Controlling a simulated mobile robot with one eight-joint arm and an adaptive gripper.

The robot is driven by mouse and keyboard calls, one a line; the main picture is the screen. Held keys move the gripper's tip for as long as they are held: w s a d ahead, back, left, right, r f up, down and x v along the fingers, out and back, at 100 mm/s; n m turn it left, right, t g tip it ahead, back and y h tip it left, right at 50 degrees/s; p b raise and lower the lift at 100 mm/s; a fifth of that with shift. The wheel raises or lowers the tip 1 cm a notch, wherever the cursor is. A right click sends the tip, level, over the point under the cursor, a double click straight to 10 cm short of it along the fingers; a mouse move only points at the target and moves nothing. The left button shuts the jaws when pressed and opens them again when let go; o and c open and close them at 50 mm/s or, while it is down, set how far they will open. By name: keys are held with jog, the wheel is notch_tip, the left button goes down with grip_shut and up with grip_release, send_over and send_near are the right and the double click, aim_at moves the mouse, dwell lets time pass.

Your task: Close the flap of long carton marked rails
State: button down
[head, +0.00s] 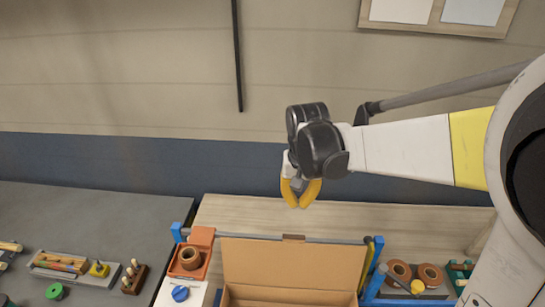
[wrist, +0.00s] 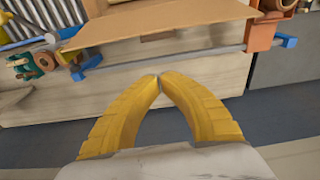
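A long brown carton (head: 290,301) stands at the bottom middle of the head view, cut off by the frame edge. Its flap (head: 290,262) stands raised at the back, so the carton is open; no rails marking can be read. The flap also shows in the wrist view (wrist: 160,25) as a flat brown panel. My gripper (head: 301,203) hangs above and behind the flap, apart from it. In the wrist view my yellow fingers (wrist: 159,78) meet at their tips with nothing between them.
A grey rail (head: 260,237) with blue end brackets (head: 177,232) runs behind the carton. An orange holder (head: 201,238) stands left, tape rolls (head: 430,275) right. A grey table (head: 85,215) holds small wooden parts. The wooden surface behind the rail is clear.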

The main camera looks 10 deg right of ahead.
notch_tip(320, 180, down, 9)
jog(key=s, duration=0.2)
jog(key=shift+a+r, duration=0.15)
jog(key=shift+a, duration=0.15)
dwell(0.3)
jog(key=shift+s, duration=0.1)
